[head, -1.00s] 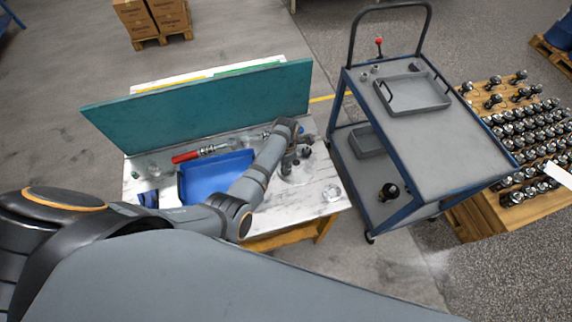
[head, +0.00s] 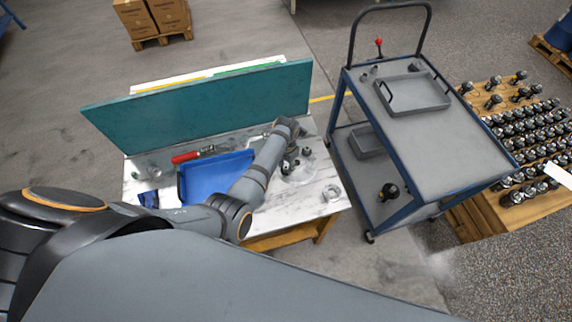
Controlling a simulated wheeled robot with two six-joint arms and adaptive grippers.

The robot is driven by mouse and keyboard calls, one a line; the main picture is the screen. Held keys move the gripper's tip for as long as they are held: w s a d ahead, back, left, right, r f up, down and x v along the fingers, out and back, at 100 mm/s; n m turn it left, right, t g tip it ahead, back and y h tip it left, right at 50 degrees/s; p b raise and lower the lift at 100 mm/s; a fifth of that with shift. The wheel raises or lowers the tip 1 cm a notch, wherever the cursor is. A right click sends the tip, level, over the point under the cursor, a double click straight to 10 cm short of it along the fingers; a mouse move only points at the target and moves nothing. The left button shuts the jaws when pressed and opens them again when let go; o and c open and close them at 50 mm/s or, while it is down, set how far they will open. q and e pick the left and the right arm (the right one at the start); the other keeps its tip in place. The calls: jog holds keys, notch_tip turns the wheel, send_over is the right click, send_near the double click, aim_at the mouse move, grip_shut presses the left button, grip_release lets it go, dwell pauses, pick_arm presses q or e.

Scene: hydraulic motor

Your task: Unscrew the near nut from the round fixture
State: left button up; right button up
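The round fixture (head: 301,175) is a pale disc on the marble-topped workbench, at its right part. A few small dark pieces stand on it, one of them a dark nut-like piece (head: 307,152) at its far side. My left arm reaches over the bench from the left, and its gripper (head: 287,167) points down at the fixture's left side. The gripper is small and dark here, so its fingers and anything between them cannot be made out. The near nut cannot be told apart from the gripper. My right gripper is not in view.
A blue tray (head: 205,184) and a red-handled tool (head: 186,157) lie on the bench. A teal panel (head: 205,105) stands along its back. A grey cart (head: 440,145) stands close by on the right.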

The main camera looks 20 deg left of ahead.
pick_arm(q)
jog(key=m, duration=0.5)
jog(key=shift+m, duration=0.4)
grip_shut()
jog(key=n, duration=0.5)
jog(key=shift+n, duration=0.4)
grip_release()
